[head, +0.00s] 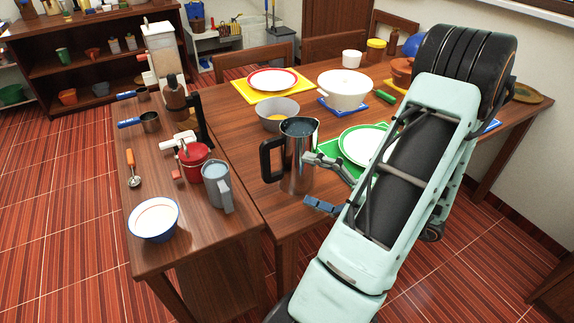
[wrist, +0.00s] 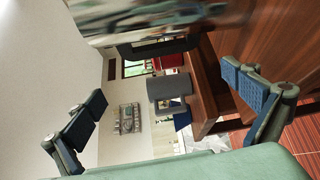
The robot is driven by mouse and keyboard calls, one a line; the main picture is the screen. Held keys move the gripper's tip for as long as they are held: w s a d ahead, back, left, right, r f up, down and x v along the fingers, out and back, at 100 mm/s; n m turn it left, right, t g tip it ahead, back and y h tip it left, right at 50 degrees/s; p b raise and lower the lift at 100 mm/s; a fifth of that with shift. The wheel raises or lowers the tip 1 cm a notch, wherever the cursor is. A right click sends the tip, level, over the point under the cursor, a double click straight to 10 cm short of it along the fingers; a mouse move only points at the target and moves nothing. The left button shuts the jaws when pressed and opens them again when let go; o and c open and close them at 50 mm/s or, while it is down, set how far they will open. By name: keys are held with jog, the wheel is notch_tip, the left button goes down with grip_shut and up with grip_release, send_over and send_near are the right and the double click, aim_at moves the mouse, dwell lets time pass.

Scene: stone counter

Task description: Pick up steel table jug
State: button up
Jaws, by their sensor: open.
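The steel table jug (head: 300,165) stands upright on the wooden table near its front left edge. It is shiny metal, with a black handle on its left side. My gripper (head: 308,182) is open and empty at the jug's lower right. Its upper finger overlaps the jug's right side in the head view; contact cannot be told. In the wrist view, my gripper's (wrist: 166,86) two blue-padded fingers are spread wide. The jug's blurred reflective body (wrist: 180,18) fills the top of that view, outside the gap between the fingertips.
A grey mug (head: 217,187), a red pot (head: 194,160) and a white bowl (head: 154,218) stand on the side counter to the left. A grey bowl (head: 277,112) is behind the jug. A green-rimmed plate (head: 352,140) on a green mat is close behind my gripper.

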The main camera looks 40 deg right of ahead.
aim_at(290, 159)
jog(key=w+a+m+h+b, duration=0.1)
jog(key=w+b, duration=0.1)
jog(key=w, duration=0.7)
jog(key=shift+w+a+f+m+t, duration=0.25)
jog(key=shift+w+f+m+t, duration=0.05)
jog(key=shift+w+t, duration=0.1)
jog(key=c, duration=1.8)
jog(key=shift+r, duration=0.1)
jog(key=shift+c, duration=0.2)
jog(key=shift+r, duration=0.2)
